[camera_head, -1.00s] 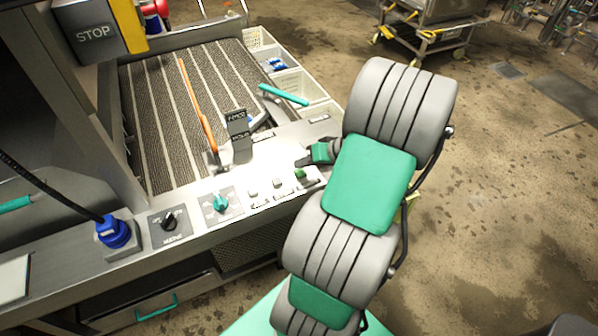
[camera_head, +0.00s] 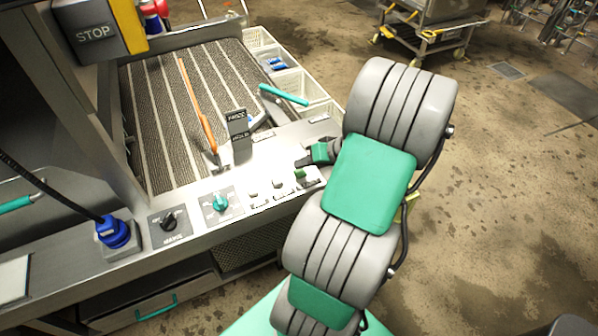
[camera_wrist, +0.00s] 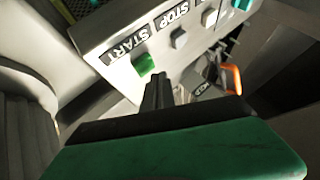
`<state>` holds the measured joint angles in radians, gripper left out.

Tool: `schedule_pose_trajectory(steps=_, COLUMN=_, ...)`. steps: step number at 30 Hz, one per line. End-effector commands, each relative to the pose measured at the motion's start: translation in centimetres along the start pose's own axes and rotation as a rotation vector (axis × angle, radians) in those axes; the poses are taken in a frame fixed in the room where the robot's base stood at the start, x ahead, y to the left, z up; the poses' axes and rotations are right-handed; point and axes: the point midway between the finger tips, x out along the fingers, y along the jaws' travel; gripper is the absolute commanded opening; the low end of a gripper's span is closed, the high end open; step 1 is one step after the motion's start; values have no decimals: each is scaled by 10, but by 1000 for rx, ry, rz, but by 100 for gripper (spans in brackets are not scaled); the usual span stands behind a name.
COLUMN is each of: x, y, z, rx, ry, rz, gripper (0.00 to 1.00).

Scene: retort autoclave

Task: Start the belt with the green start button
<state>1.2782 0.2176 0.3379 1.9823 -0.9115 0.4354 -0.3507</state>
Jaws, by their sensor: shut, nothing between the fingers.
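The green start button (camera_wrist: 143,63) sits on the light metal panel below the START label (camera_wrist: 128,48) in the wrist view. It also shows as a small green block on the console's front panel in the head view (camera_head: 299,174). My gripper (camera_wrist: 160,82) is shut and empty, its tips just beside and below the button in the wrist view. I cannot tell whether the tips touch it. In the head view my gripper (camera_head: 301,161) is low over the panel, close to the button. The striped belt (camera_head: 170,110) lies behind the panel.
Beside the start button is a grey button (camera_wrist: 179,38) under a STOP label. A teal knob (camera_head: 220,202) and a black knob (camera_head: 169,220) are further left. A dark upright sign (camera_head: 239,137) and an orange-handled tool (camera_head: 197,110) stand near the belt's front end.

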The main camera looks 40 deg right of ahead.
Motion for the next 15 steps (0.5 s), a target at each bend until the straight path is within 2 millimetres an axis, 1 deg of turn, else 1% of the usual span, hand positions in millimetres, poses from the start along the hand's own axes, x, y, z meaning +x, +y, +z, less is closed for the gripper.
schedule_pose_trajectory(steps=8, x=6, y=5, z=5, rx=0, ry=0, rz=0, gripper=0)
schedule_pose_trajectory(steps=15, x=5, y=4, z=5, rx=0, ry=0, rz=0, gripper=0)
